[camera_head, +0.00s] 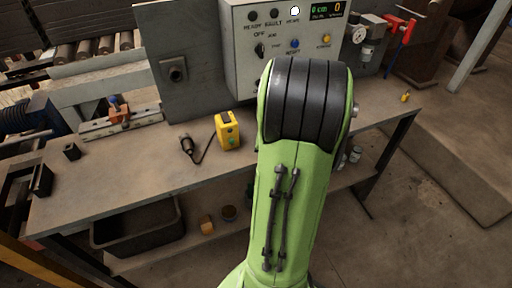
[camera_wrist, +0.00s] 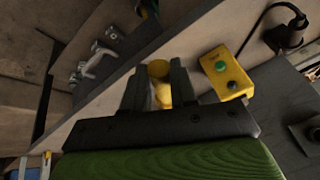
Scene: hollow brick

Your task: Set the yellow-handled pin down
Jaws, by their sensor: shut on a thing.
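My gripper (camera_wrist: 158,84) is shut on the yellow-handled pin (camera_wrist: 159,70) in the wrist view. The rounded yellow handle shows between the two dark fingers. The pin's shaft cannot be made out. In the wrist view the pin appears over or close to the workbench (camera_wrist: 120,95), and I cannot tell whether it touches anything. In the head view my green arm hides the gripper and the held pin. The bench (camera_head: 110,172) extends to both sides of the arm.
A yellow button box (camera_head: 228,131) and a black plug with cable (camera_head: 188,146) lie left of my arm. A grey control cabinet (camera_head: 245,70) stands behind. A small yellow item (camera_head: 405,97) sits at the bench's right. The front left bench top is mostly clear.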

